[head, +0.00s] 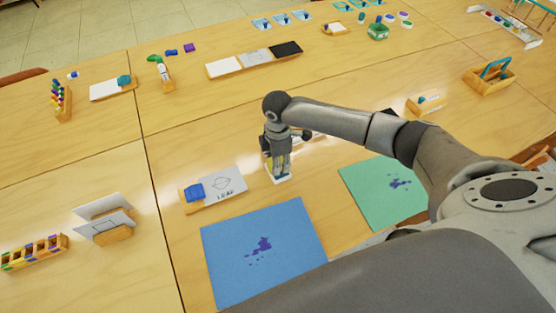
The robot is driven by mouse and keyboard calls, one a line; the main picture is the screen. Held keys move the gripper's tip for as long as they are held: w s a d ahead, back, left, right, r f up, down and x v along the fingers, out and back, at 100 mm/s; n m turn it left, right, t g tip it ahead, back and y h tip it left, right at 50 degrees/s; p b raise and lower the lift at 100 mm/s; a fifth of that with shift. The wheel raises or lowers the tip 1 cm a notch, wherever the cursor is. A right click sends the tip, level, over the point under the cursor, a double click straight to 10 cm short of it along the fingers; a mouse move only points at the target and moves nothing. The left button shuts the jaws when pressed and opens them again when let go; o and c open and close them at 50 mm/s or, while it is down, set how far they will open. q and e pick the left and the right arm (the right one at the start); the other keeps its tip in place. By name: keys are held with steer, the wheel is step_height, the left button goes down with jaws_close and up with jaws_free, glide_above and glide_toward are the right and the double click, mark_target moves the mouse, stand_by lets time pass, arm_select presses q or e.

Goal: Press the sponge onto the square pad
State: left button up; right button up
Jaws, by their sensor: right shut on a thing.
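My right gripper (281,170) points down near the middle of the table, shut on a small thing. Yellow shows beside its fingers, possibly the sponge (268,163), but the fingers hide most of it. A white pad-like piece (283,179) shows just under the fingertips; I cannot tell whether this is the square pad or whether the held thing touches it. My left gripper is not in view.
A blue sheet (302,220) and a green sheet (362,185), both with purple splatters, lie in front. A small board with a blue block (194,192) and leaf card (226,183) lies left of the gripper. A wooden card holder (113,236) stands at the left.

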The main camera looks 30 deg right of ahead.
steer(key=shift+f, duration=0.5)
steer(key=shift+f, duration=0.1)
stand_by(2.0)
steer(key=shift+s, duration=0.1)
step_height(320, 180, up, 7)
steer(key=p, duration=0.8)
